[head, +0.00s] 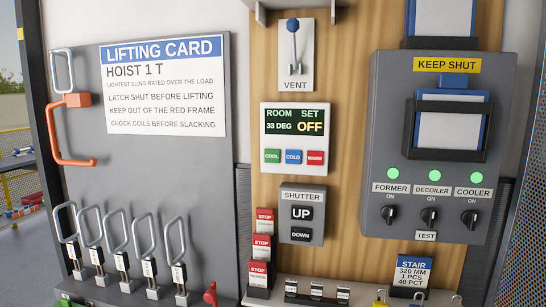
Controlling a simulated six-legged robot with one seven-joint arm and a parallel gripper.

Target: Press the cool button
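The room control panel (296,136) is a white box on the wooden board, in the middle of the head view. Its dark display (296,122) reads "ROOM 33 DEG" and "SET OFF". The green button marked "COOL" (272,156) is at the left of the row below the display. A blue button marked "COLD" (293,157) is beside it, and a red button marked "WARM" (315,158) is at the right. All three are unobstructed. My gripper is not in view.
A vent lever (294,50) is above the panel and a shutter box (301,216) below. A grey switch cabinet (377,110) projects at the right.

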